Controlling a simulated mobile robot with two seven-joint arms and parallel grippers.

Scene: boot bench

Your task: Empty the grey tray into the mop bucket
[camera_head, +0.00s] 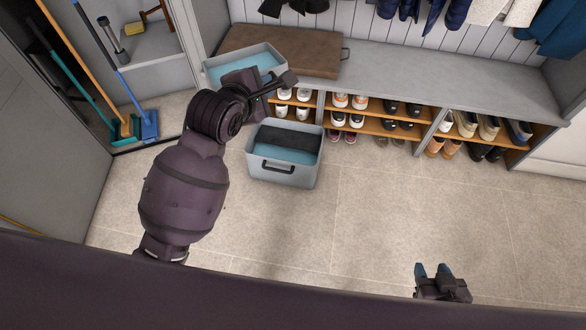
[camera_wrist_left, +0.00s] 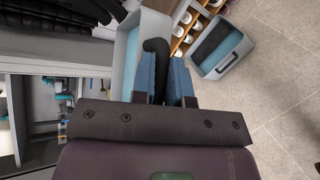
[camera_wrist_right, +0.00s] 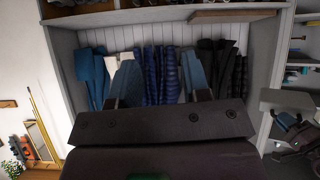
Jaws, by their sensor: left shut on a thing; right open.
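The grey tray (camera_head: 207,76) holds blue water and is at the left end of the bench in the head view; its wall (camera_wrist_left: 121,40) also shows in the left wrist view. It looks about level; I cannot tell whether it touches the bench. My left gripper (camera_head: 282,82) is shut on the tray's black handle (camera_wrist_left: 156,48), between its blue fingertips. The mop bucket (camera_head: 284,174) is grey, with a black insert and blue water, upright on the floor below and right of the tray. My right gripper (camera_head: 433,270) is open and empty, far from both.
A brown board (camera_head: 300,50) lies on the grey bench (camera_head: 430,80) beside the tray. Shoes fill the shelves below, and coats (camera_wrist_right: 160,75) hang above. A blue broom (camera_head: 148,125) and a teal one stand in the closet at left. The floor right of the bucket is clear.

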